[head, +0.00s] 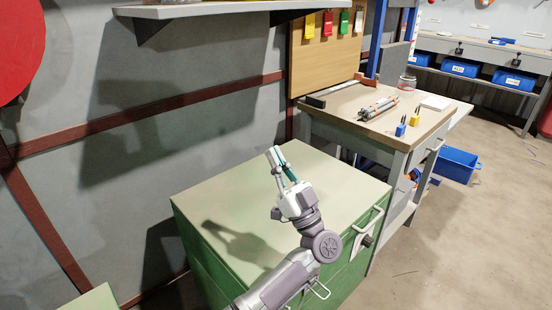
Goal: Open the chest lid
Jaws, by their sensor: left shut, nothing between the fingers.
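The green chest (220,187) stands against the grey wall with its pale green lid lying flat and shut. A pale bar handle (367,222) is on the lid's right front edge, and a dark-knobbed latch (367,241) is just below it on the front. My left gripper (277,156) is over the lid, fingers shut and empty, pointing toward the back wall. It is well to the left of the handle, and its arm hides part of the lid and the chest front. My right gripper is out of view.
A workbench (345,112) beyond the chest holds a cable bundle (378,108) and small yellow and blue holders. A wall shelf (215,8) hangs above. A blue crate (457,165) is on the floor. The floor (470,245) to the right is mostly clear.

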